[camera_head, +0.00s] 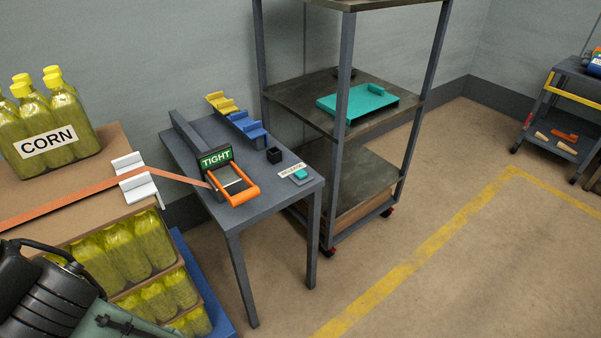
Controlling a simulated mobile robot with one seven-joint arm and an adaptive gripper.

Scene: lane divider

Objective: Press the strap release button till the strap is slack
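The release button (300,174) is a small teal block on a white base at the right front corner of the grey table. A small label (291,169) lies just behind it. The orange strap (80,200) runs straight from the lower left, over a white corner guard (136,179), to the orange-handled ratchet (236,190) on the table. A green sign reading TIGHT (215,159) stands at the ratchet. Part of my arm shows at the lower left, well apart from the button. My gripper's fingers are not in view.
The grey table (270,203) also holds a small black box (273,155) and yellow and blue stepped blocks (246,126). A pallet of bottles labelled CORN (48,141) stands left. A shelf rack (344,60) with a teal tray (357,104) stands behind right.

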